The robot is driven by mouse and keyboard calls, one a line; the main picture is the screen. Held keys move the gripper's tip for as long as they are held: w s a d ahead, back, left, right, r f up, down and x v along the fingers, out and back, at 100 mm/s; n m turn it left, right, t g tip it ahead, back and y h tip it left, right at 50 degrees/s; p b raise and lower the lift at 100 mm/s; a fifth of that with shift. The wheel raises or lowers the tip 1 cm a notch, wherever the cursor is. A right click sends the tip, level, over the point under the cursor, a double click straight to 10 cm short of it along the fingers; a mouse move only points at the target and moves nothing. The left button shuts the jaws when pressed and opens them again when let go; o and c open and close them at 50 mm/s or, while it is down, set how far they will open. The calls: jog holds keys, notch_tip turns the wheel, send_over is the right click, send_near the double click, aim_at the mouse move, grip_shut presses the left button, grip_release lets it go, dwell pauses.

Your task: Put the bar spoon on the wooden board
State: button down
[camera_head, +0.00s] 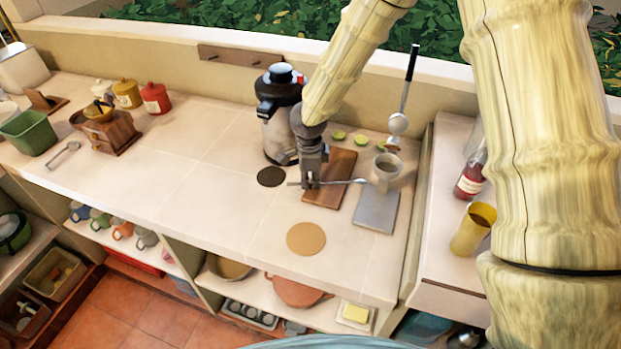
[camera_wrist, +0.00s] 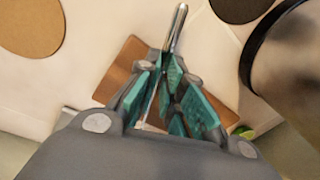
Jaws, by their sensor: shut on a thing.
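My gripper (camera_head: 311,184) is shut on the bar spoon (camera_head: 345,181), a thin metal spoon lying crosswise in the head view. Its bowl end points right and its other end sticks out left of my fingers. The wooden board (camera_head: 341,165), a brown rectangle, is directly under my gripper and the spoon. I cannot tell whether the spoon touches it. In the wrist view the spoon (camera_wrist: 178,25) runs between my green-padded fingers (camera_wrist: 168,78), with the wooden board (camera_wrist: 122,68) behind them. My fingers hide part of the spoon.
A grey slab (camera_head: 376,211) and a metal cup (camera_head: 386,168) are close on the right. A large dispenser (camera_head: 278,135) stands left behind my gripper. Lime pieces (camera_head: 360,141) lie behind the board. A dark coaster (camera_head: 271,177) and cork mat (camera_head: 306,239) lie nearby. The counter's left middle is clear.

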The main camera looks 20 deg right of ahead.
jog(key=shift+f, duration=0.6)
jog(key=c, duration=1.5)
grip_release()
jog(key=shift+s, duration=0.1)
jog(key=shift+c, duration=0.2)
notch_tip(320, 180, up, 12)
jog(key=s+b, duration=0.1)
jog(key=b, duration=0.2)
jog(key=shift+a+r, duration=0.2)
